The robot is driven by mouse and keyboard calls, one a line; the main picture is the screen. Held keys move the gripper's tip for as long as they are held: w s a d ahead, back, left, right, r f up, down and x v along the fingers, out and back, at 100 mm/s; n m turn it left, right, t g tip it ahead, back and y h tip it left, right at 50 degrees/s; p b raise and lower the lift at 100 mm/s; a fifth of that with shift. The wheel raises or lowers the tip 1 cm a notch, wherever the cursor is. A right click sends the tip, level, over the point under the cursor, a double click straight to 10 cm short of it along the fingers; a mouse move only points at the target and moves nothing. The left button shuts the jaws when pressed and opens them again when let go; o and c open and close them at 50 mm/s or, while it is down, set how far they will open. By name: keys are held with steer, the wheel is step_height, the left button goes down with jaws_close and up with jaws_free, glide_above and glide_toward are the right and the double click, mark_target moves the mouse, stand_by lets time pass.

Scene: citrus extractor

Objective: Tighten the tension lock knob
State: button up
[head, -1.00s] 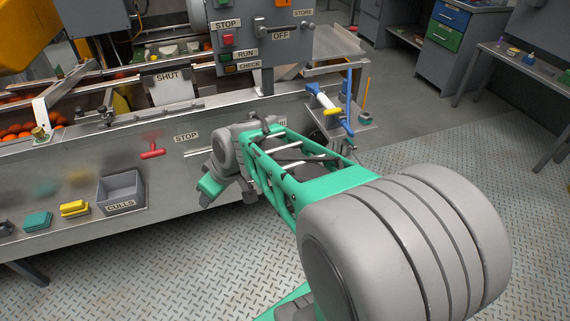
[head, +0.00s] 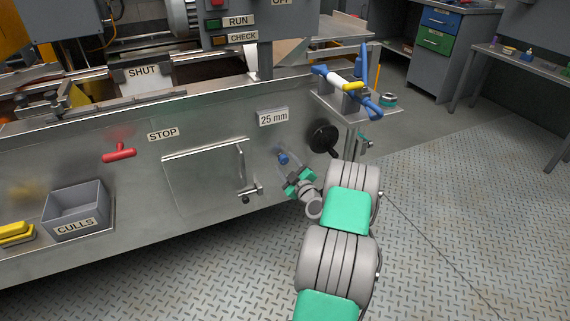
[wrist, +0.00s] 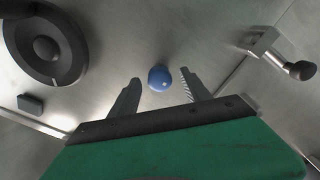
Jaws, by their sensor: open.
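A small blue knob (head: 283,157) stands out from the lower right of the metal front panel, below the 25 mm label. No name shows on it. In the wrist view the rounded blue end of the knob (wrist: 159,78) appears between my two fingertips, with a gap on each side. My gripper (head: 288,170) is open, with nothing held, close to the knob and aimed at the panel. The head view does not show clearly how far the fingers reach along the knob.
A black handwheel (head: 323,139) sits right of the knob; it is at left in the wrist view (wrist: 45,46). A panel door with a latch (head: 250,191) lies to the left. A red T-handle (head: 119,153) and a grey CULLS bin (head: 76,210) are farther left.

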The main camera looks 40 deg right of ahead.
steer(key=shift+x, duration=1)
jaws_close()
